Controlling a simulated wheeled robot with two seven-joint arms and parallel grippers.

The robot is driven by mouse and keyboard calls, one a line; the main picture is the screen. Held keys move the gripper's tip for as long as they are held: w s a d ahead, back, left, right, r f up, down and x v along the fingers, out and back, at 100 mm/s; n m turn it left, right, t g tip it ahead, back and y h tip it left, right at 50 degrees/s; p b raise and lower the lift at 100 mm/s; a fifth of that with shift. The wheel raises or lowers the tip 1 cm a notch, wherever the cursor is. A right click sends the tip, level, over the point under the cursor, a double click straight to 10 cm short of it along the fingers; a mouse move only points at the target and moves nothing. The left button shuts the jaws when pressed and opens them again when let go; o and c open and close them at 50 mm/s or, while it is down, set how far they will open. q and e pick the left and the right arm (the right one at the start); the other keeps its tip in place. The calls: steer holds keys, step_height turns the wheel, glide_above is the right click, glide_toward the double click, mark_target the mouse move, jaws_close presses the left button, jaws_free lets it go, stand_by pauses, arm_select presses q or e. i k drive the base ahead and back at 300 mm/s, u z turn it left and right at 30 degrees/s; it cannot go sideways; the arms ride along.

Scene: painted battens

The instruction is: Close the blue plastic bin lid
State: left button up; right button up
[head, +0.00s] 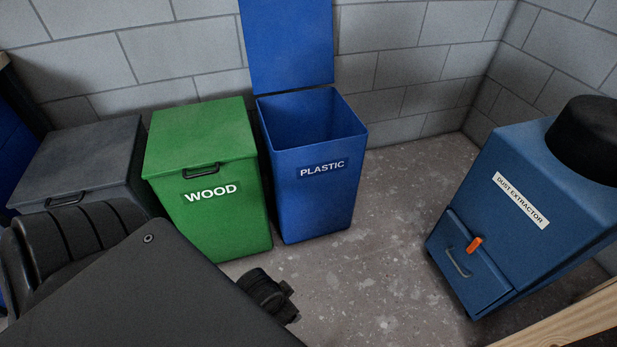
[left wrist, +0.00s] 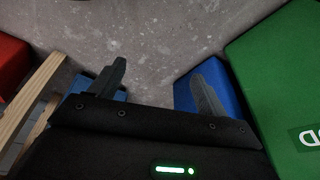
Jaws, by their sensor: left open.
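The blue PLASTIC bin (head: 315,180) stands on the floor by the wall in the head view. Its blue lid (head: 288,45) is up, raised against the wall behind, and the bin's mouth is open. In the left wrist view, part of a blue bin (left wrist: 188,92) shows behind the right finger, beside the green bin. My left gripper (left wrist: 161,76) is open, with nothing between its fingers, and apart from the lid. In the head view, my dark left arm fills the lower left, in front of the bins; the fingers are not clear there. My right gripper is out of view.
The green WOOD bin (head: 212,195) with its lid shut stands just left of the blue bin. A grey bin (head: 85,160) is farther left. A blue dust extractor (head: 520,220) stands at the right. Bare floor (head: 390,230) lies between it and the blue bin.

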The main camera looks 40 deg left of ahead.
mark_target(289, 44)
steer(key=u, duration=1.6)
steer(key=k, duration=0.6)
steer(key=z, duration=0.25)
steer(key=i, duration=0.5)
